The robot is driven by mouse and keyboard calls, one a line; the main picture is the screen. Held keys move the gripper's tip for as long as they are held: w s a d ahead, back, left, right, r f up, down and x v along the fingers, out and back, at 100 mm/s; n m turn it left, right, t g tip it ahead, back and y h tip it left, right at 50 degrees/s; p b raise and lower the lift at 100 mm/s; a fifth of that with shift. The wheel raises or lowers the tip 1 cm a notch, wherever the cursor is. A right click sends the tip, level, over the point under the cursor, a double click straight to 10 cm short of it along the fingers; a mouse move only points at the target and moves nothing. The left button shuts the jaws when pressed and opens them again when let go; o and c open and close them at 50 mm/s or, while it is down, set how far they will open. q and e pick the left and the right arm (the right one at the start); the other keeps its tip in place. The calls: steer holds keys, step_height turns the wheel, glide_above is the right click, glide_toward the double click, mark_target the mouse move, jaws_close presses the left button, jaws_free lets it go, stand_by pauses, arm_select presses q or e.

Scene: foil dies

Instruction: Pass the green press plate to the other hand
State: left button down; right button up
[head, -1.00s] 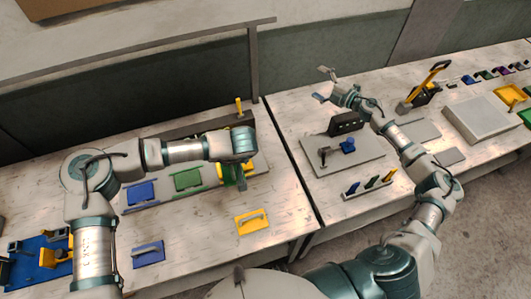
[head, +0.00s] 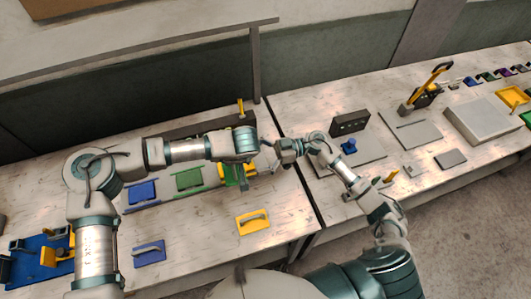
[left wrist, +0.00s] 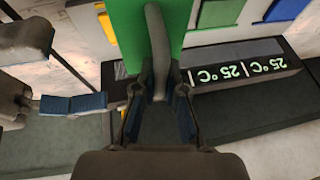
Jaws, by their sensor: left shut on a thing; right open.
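The green press plate (head: 231,172) is held by my left gripper (head: 240,164) above the left table; my gripper partly hides it in the head view. In the left wrist view the plate (left wrist: 178,14) shows at the top, with its grey bar handle (left wrist: 157,45) between the jaws of my left gripper (left wrist: 160,82). My right gripper (head: 270,156) is close by, just right of the plate in the head view. It is open, and its blue-padded finger (left wrist: 72,103) shows at the left of the left wrist view, apart from the handle.
A yellow plate (head: 253,222) and a blue plate (head: 148,254) with handles lie near the left table's front. A dark unit with temperature readouts (left wrist: 240,72) is behind. A gap separates the tables.

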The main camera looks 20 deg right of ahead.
mark_target(230, 169)
arm_select(q)
steer(key=shift+a+r, duration=0.1)
arm_select(e)
steer(key=a, duration=0.8)
steer(key=shift+w+a, duration=0.25)
steer(key=shift+a, duration=0.1)
steer(key=shift+d, duration=0.1)
steer(key=c, duration=1.2)
arm_select(q)
steer(key=c, duration=1.6)
jaws_free()
steer(key=shift+c, duration=0.2)
arm_select(e)
steer(key=shift+r, duration=0.1)
steer(key=shift+c, duration=1)
arm_select(q)
steer(key=o, duration=0.5)
